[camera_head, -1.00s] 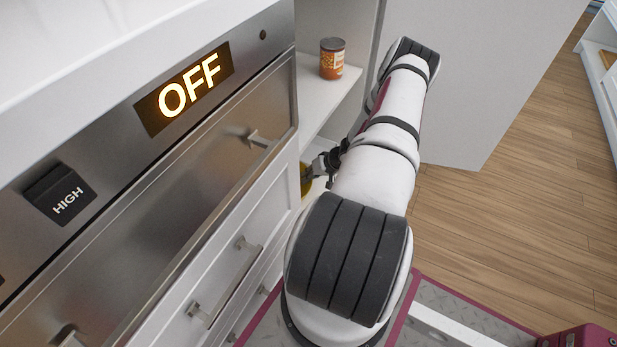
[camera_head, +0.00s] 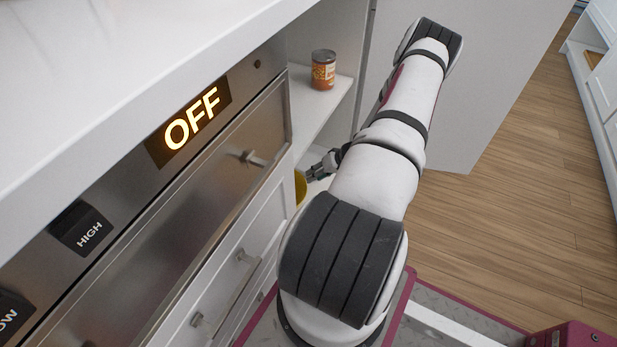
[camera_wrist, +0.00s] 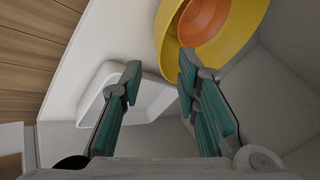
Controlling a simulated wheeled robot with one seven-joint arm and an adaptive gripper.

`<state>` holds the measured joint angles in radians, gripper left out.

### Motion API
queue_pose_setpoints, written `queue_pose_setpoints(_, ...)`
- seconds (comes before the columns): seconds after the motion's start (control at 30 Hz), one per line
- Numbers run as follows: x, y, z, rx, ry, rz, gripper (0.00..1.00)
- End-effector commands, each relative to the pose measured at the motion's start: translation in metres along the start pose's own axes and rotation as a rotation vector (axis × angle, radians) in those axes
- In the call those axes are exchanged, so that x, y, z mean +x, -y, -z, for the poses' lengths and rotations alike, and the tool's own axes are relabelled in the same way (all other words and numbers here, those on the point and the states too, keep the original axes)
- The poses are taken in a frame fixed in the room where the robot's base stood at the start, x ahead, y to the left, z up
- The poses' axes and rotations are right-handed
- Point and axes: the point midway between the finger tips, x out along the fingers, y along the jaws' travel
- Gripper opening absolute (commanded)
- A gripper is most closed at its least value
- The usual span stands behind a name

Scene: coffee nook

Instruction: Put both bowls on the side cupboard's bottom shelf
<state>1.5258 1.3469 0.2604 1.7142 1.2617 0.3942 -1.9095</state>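In the wrist view a yellow bowl (camera_wrist: 171,45) sits at the top, with a smaller orange bowl (camera_wrist: 203,20) appearing nested inside it. They are on a pale surface inside the side cupboard. My gripper (camera_wrist: 158,68) is open and its fingers are apart with nothing held between them. Its right fingertip overlaps the yellow bowl's near edge; I cannot tell if it touches. In the head view only a sliver of the yellow bowl (camera_head: 300,187) shows beside my gripper (camera_head: 312,172), below the upper shelf (camera_head: 322,104). The orange bowl is hidden there.
A white rounded dish (camera_wrist: 150,97) lies behind and between my fingers. A tin can (camera_head: 323,70) stands on the upper shelf. The cupboard's open door (camera_head: 480,90) is right of my arm. An oven front (camera_head: 205,190) and drawers flank the left. Wood floor is clear at right.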

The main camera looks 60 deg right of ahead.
Motion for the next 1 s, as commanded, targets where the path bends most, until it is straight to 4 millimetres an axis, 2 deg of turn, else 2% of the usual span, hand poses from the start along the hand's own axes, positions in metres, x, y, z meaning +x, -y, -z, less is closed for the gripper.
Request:
queue_pose_setpoints(0.1,-0.018,0.0,0.001,0.0,-0.001,-0.001,0.3)
queue_pose_setpoints(0.27,-0.028,0.001,0.0,-0.001,0.001,0.001,0.3)
queue_pose_setpoints(1.0,-0.029,0.0,0.0,0.0,0.0,0.001,0.3)
